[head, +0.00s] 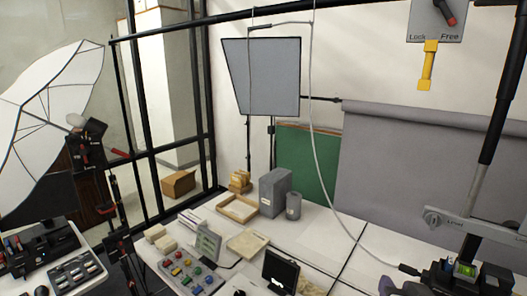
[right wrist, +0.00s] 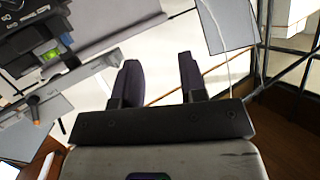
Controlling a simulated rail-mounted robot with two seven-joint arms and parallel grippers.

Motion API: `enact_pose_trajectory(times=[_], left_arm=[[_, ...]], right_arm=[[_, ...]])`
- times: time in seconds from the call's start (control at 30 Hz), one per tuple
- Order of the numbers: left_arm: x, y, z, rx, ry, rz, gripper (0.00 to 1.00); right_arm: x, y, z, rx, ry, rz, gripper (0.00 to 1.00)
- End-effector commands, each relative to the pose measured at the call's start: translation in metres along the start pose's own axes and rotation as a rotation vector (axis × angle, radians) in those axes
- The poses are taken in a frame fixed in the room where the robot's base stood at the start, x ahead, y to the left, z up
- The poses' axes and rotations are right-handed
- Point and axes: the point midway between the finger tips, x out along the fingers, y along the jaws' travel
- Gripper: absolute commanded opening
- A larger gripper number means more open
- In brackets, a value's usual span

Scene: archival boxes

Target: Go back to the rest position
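My right gripper (right wrist: 158,70) shows in the right wrist view with its two dark fingers apart and nothing between them. In the head view only a small purplish part of it (head: 386,286) seems to show at the bottom edge, right of centre. My left gripper is in neither view. A grey archival box (head: 272,195) stands upright on the white table (head: 318,232), apart from my right gripper.
A grey cylinder (head: 293,206), a wooden tray (head: 221,209), a button panel (head: 190,275) and a small dark screen (head: 281,269) stand on the table. A camera device with a green level (head: 465,270) is at the lower right. The table's middle right is mostly clear, crossed by a cable.

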Motion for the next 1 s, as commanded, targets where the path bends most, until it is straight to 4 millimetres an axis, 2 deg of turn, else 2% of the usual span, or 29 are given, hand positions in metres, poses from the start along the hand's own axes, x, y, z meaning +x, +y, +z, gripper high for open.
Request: enact_pose_trajectory(times=[0.17, 0.37, 0.5, 0.7, 0.83, 1.0], left_arm=[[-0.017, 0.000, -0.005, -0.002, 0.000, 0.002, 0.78], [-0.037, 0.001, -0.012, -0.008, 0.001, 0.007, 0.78], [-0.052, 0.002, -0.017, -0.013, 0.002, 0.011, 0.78], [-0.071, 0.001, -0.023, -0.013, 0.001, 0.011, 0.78], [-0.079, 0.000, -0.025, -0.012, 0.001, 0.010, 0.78], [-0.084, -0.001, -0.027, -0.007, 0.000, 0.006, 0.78]], right_arm=[[-0.023, -0.008, 0.051, -0.092, -0.128, -0.076, 0.38], [-0.059, -0.005, 0.127, -0.212, -0.308, -0.139, 0.38], [-0.096, 0.007, 0.189, -0.296, -0.466, -0.155, 0.38], [-0.155, 0.034, 0.268, -0.383, -0.707, -0.149, 0.38], [-0.189, 0.051, 0.301, -0.411, -0.828, -0.139, 0.38], [-0.220, 0.064, 0.325, -0.421, -0.924, -0.130, 0.38]])
